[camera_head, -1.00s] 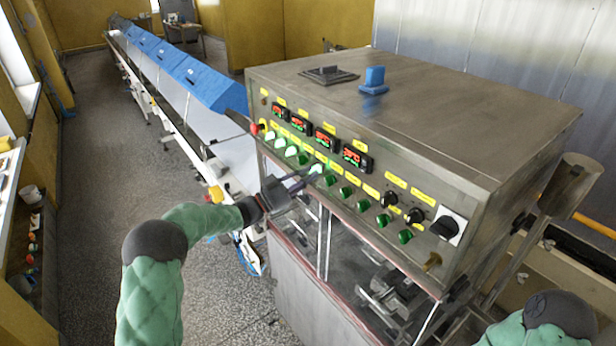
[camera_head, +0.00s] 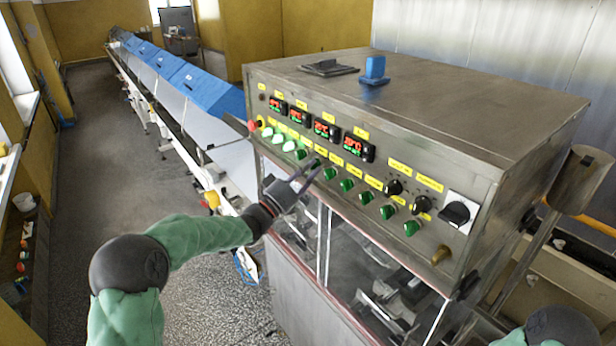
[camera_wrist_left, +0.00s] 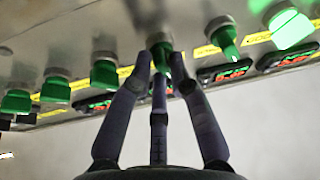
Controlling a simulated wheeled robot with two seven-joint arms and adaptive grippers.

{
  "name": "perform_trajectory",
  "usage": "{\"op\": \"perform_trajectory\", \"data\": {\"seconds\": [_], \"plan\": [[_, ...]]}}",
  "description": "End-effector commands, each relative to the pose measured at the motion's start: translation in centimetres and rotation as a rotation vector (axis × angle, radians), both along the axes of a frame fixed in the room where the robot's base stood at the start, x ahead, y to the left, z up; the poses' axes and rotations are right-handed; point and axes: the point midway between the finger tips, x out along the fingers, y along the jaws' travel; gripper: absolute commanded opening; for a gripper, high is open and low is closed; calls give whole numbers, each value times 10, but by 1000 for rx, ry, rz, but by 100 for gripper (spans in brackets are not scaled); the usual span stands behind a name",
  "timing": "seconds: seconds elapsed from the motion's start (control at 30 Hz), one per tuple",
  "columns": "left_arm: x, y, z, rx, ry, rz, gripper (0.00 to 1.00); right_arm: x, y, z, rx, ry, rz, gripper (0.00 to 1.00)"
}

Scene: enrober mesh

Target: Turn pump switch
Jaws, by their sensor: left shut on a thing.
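A row of green rotary switches runs along the sloped front panel (camera_head: 300,128) of the steel machine. My left gripper (camera_head: 312,172) reaches the panel from below left and is shut on one green switch (camera_wrist_left: 177,66) near the middle of the row. In the left wrist view my left gripper (camera_wrist_left: 165,60) has its fingers around this switch, which looks unlit. The switch beside it (camera_wrist_left: 225,38) is also dark green, and the one beyond (camera_wrist_left: 288,28) glows. The yellow labels are too small to read, so which is the pump switch I cannot tell. My right gripper is out of view.
Red displays (camera_head: 327,129) sit above the switches. Black knobs (camera_head: 420,205) and a large black rotary switch (camera_head: 457,213) are at the panel's right. A red button (camera_head: 252,126) sticks out at its left end. A conveyor with blue covers (camera_head: 205,90) runs back left.

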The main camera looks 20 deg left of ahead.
Motion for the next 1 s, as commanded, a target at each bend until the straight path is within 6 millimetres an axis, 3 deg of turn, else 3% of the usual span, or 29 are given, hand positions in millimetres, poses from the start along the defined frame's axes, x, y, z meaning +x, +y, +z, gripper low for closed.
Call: {"op": "perform_trajectory", "data": {"seconds": [0.4, 1.0], "plan": [[-1, -2, 1, -184, 146, -1, 0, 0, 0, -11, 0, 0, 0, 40], [-1, -1, 2, -225, 176, 1, 0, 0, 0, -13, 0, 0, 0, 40]]}}
